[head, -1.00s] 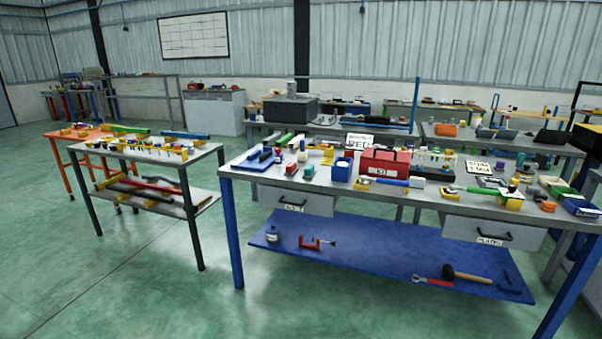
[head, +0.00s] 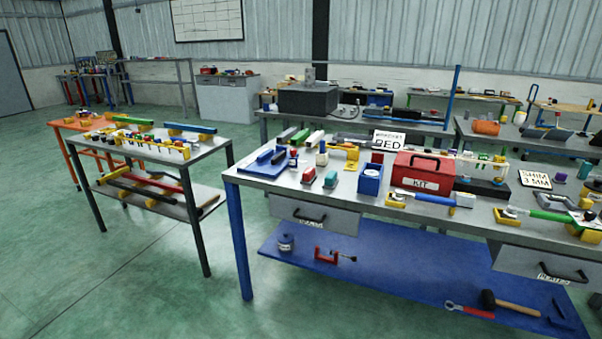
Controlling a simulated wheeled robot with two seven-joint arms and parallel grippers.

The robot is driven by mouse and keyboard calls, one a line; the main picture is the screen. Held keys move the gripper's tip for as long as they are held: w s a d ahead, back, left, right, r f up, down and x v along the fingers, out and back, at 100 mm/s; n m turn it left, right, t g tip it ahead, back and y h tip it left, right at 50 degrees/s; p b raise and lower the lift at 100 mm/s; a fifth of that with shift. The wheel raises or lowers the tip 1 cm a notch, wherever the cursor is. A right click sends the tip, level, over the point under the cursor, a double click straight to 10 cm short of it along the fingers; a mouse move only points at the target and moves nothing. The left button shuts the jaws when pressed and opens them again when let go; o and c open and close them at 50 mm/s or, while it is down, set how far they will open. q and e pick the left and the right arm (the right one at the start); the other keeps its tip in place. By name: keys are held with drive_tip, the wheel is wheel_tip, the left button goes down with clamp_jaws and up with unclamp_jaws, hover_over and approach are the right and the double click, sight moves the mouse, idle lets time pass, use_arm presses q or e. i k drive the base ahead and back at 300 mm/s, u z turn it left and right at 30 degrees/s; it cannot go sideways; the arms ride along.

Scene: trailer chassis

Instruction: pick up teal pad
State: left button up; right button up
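A small teal-green block (head: 331,179) stands on the near left part of the grey workbench (head: 285,188), just right of a red block (head: 309,174). It looks like the teal pad, but it is too small for me to be sure. Neither of my grippers is in view.
The bench has blue legs and a blue lower shelf (head: 380,262). A red kit box (head: 422,177), a blue bin (head: 370,180) and a blue tray (head: 262,168) stand on it. A smaller grey table (head: 205,147) is at left. Green floor (head: 130,270) is open in front.

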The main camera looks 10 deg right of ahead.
sight(330, 179)
drive_tip(key=z, duration=0.15)
drive_tip(key=i, duration=0.8)
drive_tip(key=z, duration=0.9)
drive_tip(key=i, duration=0.55)
drive_tip(key=z, duration=0.55)
